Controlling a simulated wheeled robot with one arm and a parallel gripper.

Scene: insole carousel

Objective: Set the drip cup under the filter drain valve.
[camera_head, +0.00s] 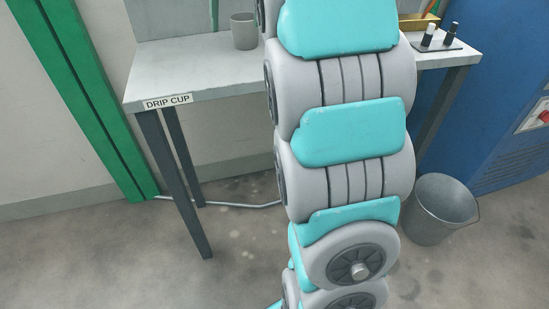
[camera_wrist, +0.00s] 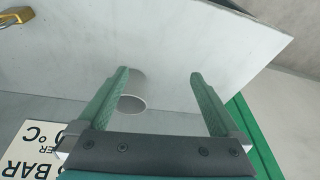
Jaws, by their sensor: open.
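The grey drip cup (camera_head: 244,31) stands upright on the grey table (camera_head: 195,68), behind a front edge labelled "DRIP CUP". In the wrist view the cup (camera_wrist: 136,88) shows beyond the fingers, nearer the left finger, which partly overlaps it. My gripper (camera_wrist: 160,72) is open, its two green fingers wide apart with nothing held. How far the fingertips are from the cup is hard to tell. In the head view my arm hides the table's middle, and my gripper is not seen. The filter drain valve is not identifiable in either view.
A small dark tray (camera_head: 436,46) with black and white bottles sits at the table's right. A metal bucket (camera_head: 440,209) stands on the floor before a blue cabinet (camera_head: 511,130). A green post (camera_head: 92,105) rises at left. A printed sign (camera_wrist: 32,150) shows at the wrist view's lower left.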

